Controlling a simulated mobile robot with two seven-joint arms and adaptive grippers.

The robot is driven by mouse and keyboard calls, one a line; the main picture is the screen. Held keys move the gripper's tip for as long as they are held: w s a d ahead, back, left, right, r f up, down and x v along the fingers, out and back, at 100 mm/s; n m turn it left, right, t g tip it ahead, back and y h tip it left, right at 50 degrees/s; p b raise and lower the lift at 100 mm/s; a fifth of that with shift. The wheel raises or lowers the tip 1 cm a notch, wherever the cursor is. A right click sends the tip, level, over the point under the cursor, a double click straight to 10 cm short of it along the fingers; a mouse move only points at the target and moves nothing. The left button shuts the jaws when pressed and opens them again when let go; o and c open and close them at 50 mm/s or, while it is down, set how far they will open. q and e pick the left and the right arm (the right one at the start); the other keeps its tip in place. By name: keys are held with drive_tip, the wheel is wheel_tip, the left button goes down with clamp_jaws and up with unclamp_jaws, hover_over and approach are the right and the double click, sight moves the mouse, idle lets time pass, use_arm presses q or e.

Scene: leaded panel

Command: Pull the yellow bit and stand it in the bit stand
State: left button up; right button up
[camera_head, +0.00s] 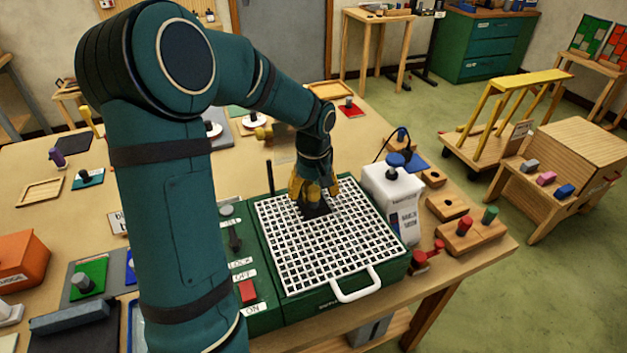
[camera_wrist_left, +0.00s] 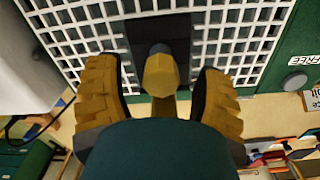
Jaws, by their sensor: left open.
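The yellow bit (camera_wrist_left: 161,74) stands at the dark square opening in the white grid top of the green machine, seen in the left wrist view. My left gripper (camera_wrist_left: 160,90) is open, with a yellow ribbed finger on each side of the bit. Gaps show between the fingers and the bit. In the head view my left gripper (camera_head: 314,193) is down over the middle of the white grid (camera_head: 350,255) and hides the bit. A small wooden block with a dark hole (camera_head: 447,206) stands right of the machine; I cannot tell whether it is the bit stand. My right gripper is out of view.
A white bottle with a blue cap (camera_head: 393,195) stands close by the grid's right edge. A wooden block with red and green pegs (camera_head: 470,235) is near the table's right edge. A red switch (camera_head: 247,291) and a dark lever (camera_head: 235,237) are on the machine's left side.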

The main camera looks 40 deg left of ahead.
use_arm(q)
drive_tip(key=shift+f, duration=0.25)
clamp_jaws()
idle(0.4)
